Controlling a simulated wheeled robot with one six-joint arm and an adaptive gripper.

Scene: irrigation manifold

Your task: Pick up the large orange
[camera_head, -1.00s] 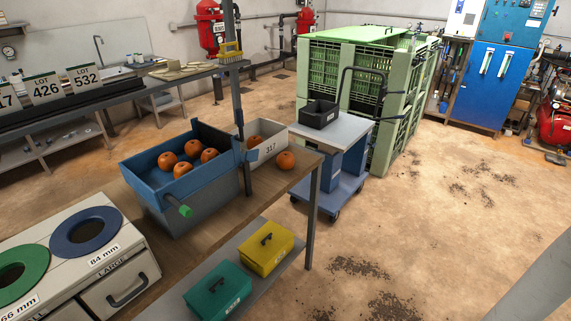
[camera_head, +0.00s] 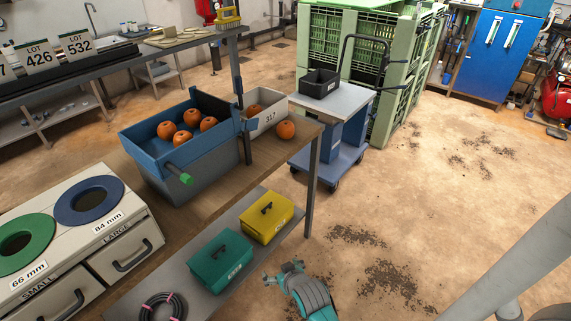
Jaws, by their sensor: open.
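Several similar oranges are in view. One orange (camera_head: 285,130) sits alone on the wooden bench top near its right end, outside the containers. Others, such as this orange (camera_head: 166,130), lie in the blue crate (camera_head: 150,157). One more orange (camera_head: 253,111) shows partly inside the white box marked 317 (camera_head: 270,119). I cannot tell for sure by eye which is the largest. My gripper (camera_head: 283,272), teal and grey, shows at the bottom edge, in front of the lower shelf. It is open and appears empty, well apart from the oranges.
A sizing box (camera_head: 130,232) with green and blue rings stands at the left. A teal box (camera_head: 220,260) and a yellow box (camera_head: 267,216) sit on the lower shelf. A post rises beside the crate. A trolley (camera_head: 335,101) stands behind the bench. Floor at right is open.

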